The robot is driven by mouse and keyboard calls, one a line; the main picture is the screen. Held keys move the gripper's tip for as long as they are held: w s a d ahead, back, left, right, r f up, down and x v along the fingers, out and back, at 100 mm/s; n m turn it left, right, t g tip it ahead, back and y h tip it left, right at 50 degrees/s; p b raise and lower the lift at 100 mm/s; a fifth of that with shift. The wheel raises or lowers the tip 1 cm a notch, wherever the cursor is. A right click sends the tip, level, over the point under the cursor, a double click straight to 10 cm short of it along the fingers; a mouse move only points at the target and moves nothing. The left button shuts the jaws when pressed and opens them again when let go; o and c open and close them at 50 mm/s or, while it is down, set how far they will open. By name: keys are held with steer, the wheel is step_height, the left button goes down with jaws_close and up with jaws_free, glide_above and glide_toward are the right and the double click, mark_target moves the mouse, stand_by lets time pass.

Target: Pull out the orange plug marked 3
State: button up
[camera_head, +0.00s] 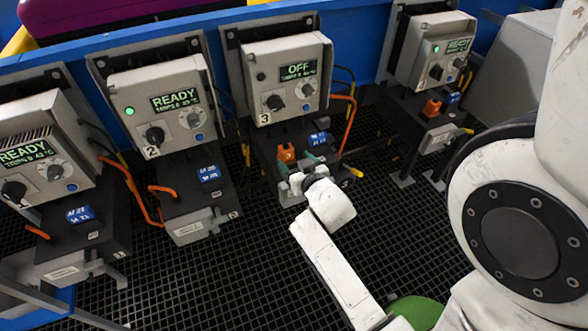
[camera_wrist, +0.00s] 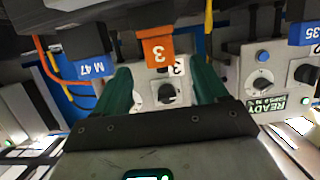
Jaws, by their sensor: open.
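The orange plug marked 3 (camera_head: 287,153) sits in the dark base below control box 3 (camera_head: 287,78), whose display reads OFF. In the wrist view the plug (camera_wrist: 158,50) shows its white 3 near the top middle. My gripper (camera_head: 298,166) is just in front of the plug in the head view. Its green fingers are spread, one on each side of the plug's line in the wrist view (camera_wrist: 160,80). The jaws are open and empty. The plug appears at or just beyond the fingertips, and I see no contact.
A blue block (camera_head: 317,139) sits right of the plug; it is marked M 47 in the wrist view (camera_wrist: 92,67). Boxes reading READY stand to the left (camera_head: 160,100) and right (camera_head: 440,62). An orange cable (camera_head: 350,120) hangs beside box 3. The floor is black grating.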

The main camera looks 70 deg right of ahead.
mark_target(284, 146)
steer(key=x, duration=0.9)
steer(key=shift+c, duration=0.3)
steer(key=c, duration=1.1)
steer(key=shift+o, duration=0.2)
steer(key=shift+r, duration=0.15)
steer(key=shift+r+p, duration=0.3)
steer(key=shift+r, duration=0.2)
steer(key=shift+r+p, duration=0.7)
steer(key=shift+r, duration=0.1)
steer(key=shift+s+a, duration=1.65)
steer(key=shift+a, duration=0.2)
steer(key=shift+s+a, duration=1.65)
steer(key=shift+a, duration=0.25)
